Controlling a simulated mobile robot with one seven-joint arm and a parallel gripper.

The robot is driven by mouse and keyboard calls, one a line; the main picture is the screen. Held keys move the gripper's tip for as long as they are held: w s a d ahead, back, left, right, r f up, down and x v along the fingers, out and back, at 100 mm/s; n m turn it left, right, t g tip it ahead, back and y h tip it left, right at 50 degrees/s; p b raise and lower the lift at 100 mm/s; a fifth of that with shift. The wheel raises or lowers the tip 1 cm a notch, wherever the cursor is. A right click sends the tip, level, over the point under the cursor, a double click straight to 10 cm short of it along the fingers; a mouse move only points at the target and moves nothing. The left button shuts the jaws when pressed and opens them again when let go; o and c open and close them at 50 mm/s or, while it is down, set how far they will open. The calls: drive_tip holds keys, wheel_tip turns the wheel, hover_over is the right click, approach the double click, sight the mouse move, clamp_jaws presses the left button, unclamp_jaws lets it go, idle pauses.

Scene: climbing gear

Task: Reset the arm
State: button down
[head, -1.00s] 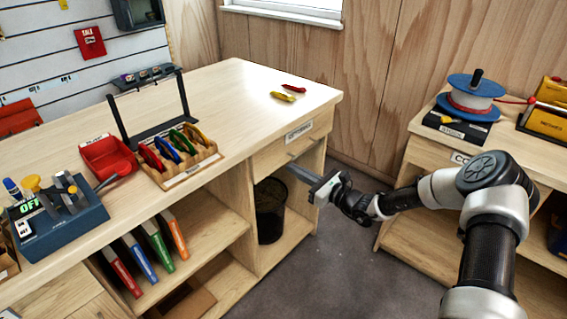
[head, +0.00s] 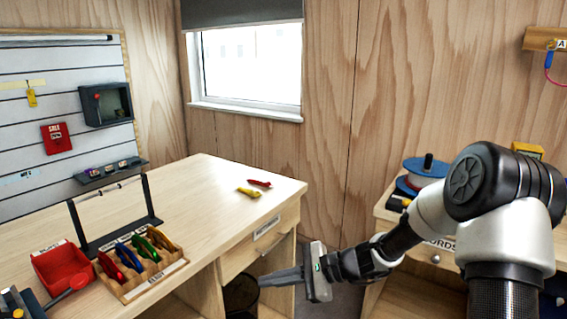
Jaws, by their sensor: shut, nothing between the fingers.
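My gripper (head: 264,281) is in the head view at the lower middle, in front of the wooden workbench's right end. Its fingers point left and are shut with nothing between them. My arm reaches in from the right side, bent at a large dark joint. The gripper is below the level of the bench top (head: 205,205) and overlaps the open shelf space under the drawer (head: 262,238) in the picture. I cannot tell whether it touches the bench.
A red and a yellow item (head: 248,192) lie on the bench. A wooden rack (head: 158,284) with several coloured pieces, a red bin (head: 62,268) and a black stand (head: 112,243) are at left. A dark bin (head: 241,294) sits below. A second bench with a blue spool (head: 428,168) stands right.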

drive_tip(key=s+d+r+n+t+h, duration=0.2)
drive_tip(key=s+d+r+n+h, duration=0.55)
drive_tip(key=s, duration=0.55)
drive_tip(key=s+d+r+n+t+h, duration=0.1)
drive_tip(key=s+d+r+n+h, duration=0.7)
drive_tip(key=s, duration=0.5)
wheel_tip(320, 180, up, 20)
drive_tip(key=d+m+y+p, duration=0.1)
drive_tip(key=y+p, duration=0.1)
drive_tip(key=p, duration=1.6)
drive_tip(key=shift+w+r+p, duration=0.15)
drive_tip(key=shift+w+p, duration=0.1)
drive_tip(key=shift+p, duration=0.05)
